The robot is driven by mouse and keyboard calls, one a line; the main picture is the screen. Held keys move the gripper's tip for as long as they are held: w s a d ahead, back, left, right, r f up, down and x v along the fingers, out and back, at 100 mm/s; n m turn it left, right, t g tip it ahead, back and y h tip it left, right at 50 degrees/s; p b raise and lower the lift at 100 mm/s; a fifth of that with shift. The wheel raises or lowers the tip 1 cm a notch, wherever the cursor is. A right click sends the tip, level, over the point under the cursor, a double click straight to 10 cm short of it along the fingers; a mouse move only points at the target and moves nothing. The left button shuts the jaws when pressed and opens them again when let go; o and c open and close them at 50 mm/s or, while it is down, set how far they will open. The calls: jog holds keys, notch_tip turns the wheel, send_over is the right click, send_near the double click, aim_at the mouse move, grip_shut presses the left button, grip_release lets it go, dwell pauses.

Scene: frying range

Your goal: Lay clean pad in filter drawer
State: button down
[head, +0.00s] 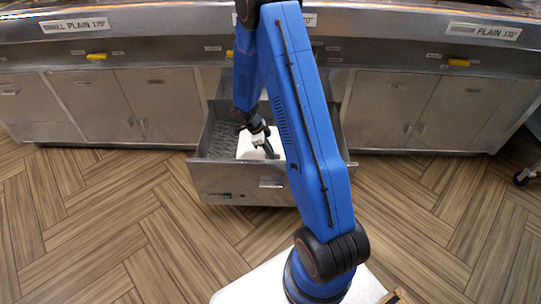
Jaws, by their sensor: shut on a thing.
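The filter drawer (230,184) is pulled out from the steel range at the middle of the head view. The clean pad (246,147) is a white sheet in the drawer's opening, right of a grey ridged or mesh area. My gripper (269,151) is over the pad, its dark fingers pointing down and to the right. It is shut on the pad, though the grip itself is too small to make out. My blue arm hides the right part of the drawer and perhaps part of the pad. I cannot tell if the pad lies flat on the drawer's bottom.
Steel cabinet doors (158,103) flank the drawer, with more doors (450,110) on the right. Yellow handles (97,56) stick out above them. A caster (524,177) stands at the right edge. The wood-look floor before the range is mostly clear.

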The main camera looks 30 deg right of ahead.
jog(key=shift+f, duration=0.95)
jog(key=shift+f, duration=0.1)
jog(key=c, duration=1.8)
grip_release()
